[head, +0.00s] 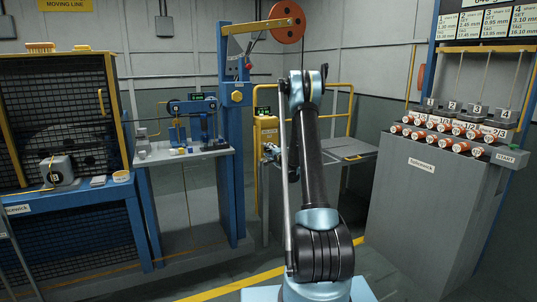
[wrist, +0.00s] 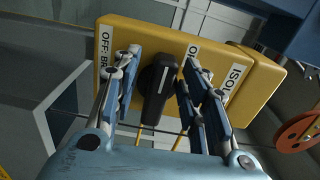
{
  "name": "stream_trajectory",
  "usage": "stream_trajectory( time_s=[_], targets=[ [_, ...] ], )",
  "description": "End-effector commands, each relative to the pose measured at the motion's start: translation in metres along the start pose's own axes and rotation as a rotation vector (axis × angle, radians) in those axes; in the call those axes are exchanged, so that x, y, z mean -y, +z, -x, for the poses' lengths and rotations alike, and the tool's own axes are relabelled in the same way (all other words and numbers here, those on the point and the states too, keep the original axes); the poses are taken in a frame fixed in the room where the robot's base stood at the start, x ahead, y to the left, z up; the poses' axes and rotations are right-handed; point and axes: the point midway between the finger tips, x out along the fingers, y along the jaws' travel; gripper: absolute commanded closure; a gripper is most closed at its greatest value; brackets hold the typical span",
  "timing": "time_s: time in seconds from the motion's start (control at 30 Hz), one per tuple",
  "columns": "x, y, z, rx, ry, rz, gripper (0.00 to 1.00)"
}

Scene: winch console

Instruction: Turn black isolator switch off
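The black isolator switch (wrist: 157,88) is a knob with a white line, on the front of a yellow box (wrist: 215,60). In the wrist view its handle runs nearly up and down the picture, tilted slightly. A partly covered label beginning "OFF" (wrist: 105,50) is left of it, and another label (wrist: 190,62) is to its right. My gripper (wrist: 160,88) is open, one finger on each side of the handle, with gaps visible. In the head view the yellow box (head: 267,127) is beyond my arm, and my gripper (head: 271,152) is small in front of it.
Yellow rails (head: 345,90) stand around and behind the box. A blue post (head: 232,150) with a red-orange wheel (head: 286,22) is to its left. A grey console (head: 425,200) with several red-and-white rollers stands at the right.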

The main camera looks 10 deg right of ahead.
Motion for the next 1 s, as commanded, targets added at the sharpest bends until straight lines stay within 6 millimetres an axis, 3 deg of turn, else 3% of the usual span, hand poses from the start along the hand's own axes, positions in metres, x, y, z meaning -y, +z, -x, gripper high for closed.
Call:
stream_trajectory(
  time_s=[0.17,0.6,0.8,1.0],
  targets=[
    [0.000,-0.001,0.021,-0.002,0.000,0.000,0.60],
    [-0.001,0.000,0.099,-0.001,0.001,0.000,0.60],
    [-0.002,0.000,0.115,0.001,0.001,0.000,0.60],
    [-0.002,0.000,0.118,0.001,0.001,0.000,0.60]
  ],
)
